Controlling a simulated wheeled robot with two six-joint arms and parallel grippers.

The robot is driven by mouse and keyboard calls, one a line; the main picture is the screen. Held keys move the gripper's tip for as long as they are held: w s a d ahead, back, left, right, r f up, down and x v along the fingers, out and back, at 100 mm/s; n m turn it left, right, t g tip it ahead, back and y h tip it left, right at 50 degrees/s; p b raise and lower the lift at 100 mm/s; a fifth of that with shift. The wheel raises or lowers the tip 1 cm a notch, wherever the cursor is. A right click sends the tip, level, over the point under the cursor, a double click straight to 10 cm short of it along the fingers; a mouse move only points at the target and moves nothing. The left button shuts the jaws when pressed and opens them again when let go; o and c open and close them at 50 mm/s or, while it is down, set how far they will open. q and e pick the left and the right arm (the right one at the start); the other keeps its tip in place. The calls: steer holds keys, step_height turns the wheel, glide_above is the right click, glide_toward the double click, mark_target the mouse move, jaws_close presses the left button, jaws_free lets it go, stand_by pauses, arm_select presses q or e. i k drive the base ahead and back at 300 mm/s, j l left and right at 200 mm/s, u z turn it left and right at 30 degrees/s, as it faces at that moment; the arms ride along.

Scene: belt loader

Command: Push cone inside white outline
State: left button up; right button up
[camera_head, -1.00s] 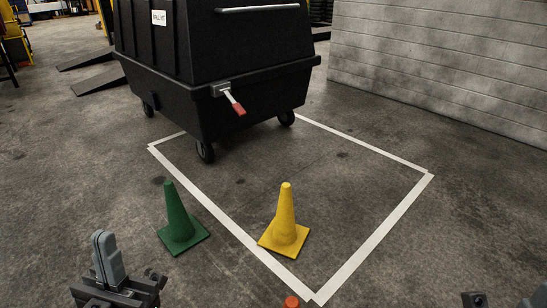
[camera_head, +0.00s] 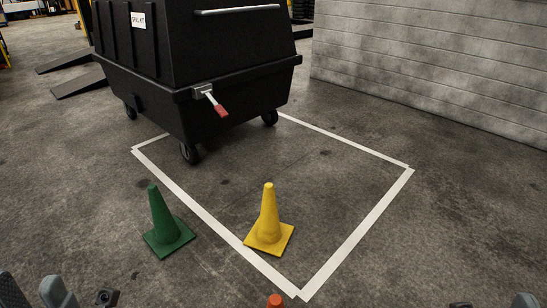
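A yellow cone (camera_head: 269,216) stands upright mostly inside the white outline (camera_head: 356,228); its base's left corner lies over the near-left line. A green cone (camera_head: 163,222) stands upright outside, left of that line. A small orange tip (camera_head: 275,300), perhaps of another cone, shows at the bottom edge; the rest is cut off. My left gripper (camera_head: 36,292) is at the bottom left, its two grey fingers apart with nothing between them, left of the green cone. My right gripper (camera_head: 492,304) shows only as small bits at the bottom right; its opening cannot be seen.
A grey block wall (camera_head: 420,70) is at the right. Dark ramps (camera_head: 80,82) lie at the far left. The floor inside the outline's right part is clear.

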mark_target(268, 235)
steer(key=i+l+u, duration=0.1)
steer(key=l, duration=0.4)
steer(key=i+l, duration=0.2)
steer(key=l, duration=0.35)
steer(key=i+l+u, duration=0.15)
steer(key=l, duration=0.4)
steer(key=l+u, duration=0.1)
steer(key=l, duration=0.45)
steer(key=i+l+u, duration=0.1)
steer(key=i, duration=0.3)
steer(key=i+l, duration=0.2)
steer(key=i, duration=0.25)
steer(key=i+l+u, duration=0.15)
steer(key=i, duration=0.25)
